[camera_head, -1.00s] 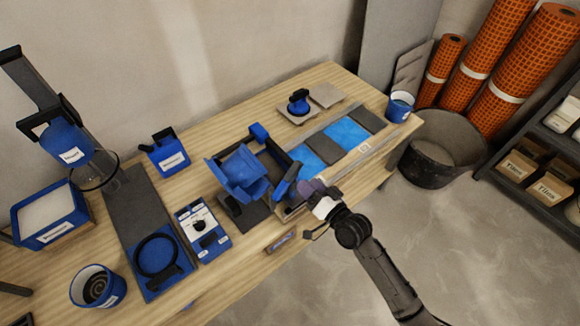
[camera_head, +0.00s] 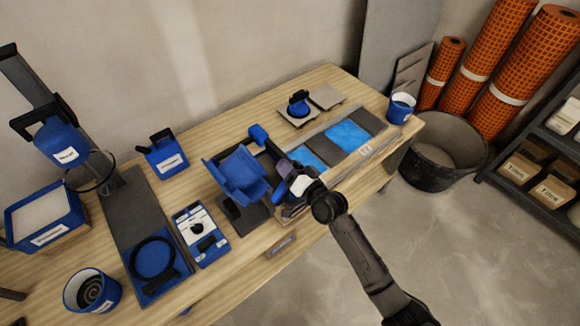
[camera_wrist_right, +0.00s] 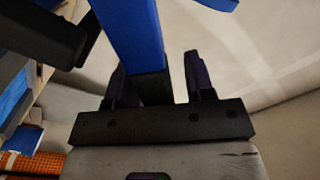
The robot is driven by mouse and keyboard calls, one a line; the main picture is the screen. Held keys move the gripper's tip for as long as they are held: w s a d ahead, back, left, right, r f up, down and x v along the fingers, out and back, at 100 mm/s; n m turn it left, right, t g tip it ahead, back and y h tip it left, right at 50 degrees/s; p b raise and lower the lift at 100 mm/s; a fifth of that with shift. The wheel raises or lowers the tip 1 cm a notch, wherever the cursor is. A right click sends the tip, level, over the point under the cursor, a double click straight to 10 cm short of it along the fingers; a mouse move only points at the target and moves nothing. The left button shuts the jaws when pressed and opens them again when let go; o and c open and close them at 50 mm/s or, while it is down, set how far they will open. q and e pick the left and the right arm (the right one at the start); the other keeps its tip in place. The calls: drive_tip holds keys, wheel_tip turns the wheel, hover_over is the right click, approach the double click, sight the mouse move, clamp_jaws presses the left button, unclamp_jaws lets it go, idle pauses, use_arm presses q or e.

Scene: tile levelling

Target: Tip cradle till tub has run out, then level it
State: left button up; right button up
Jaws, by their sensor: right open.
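The blue cradle (camera_head: 238,176) sits tilted in a dark frame at the middle of the bench. I cannot tell the tub apart from it, nor see what it holds. A blue lever with a dark lower end (camera_head: 283,187) stands at the cradle's right side. My right gripper (camera_head: 294,181) is at this lever. In the right wrist view, the blue lever (camera_wrist_right: 130,30) comes down between the two open fingers of my gripper (camera_wrist_right: 153,62), closer to the left finger, with a gap to the right finger. My left gripper is out of view.
A bed of blue and grey tiles (camera_head: 345,134) lies right of the cradle. A blue control box with a dial (camera_head: 200,232) stands to its left. A blue cup (camera_head: 400,108) is at the bench's right end. A black bucket (camera_head: 445,150) stands on the floor beyond.

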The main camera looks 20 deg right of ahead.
drive_tip(key=shift+c, duration=0.5)
clamp_jaws()
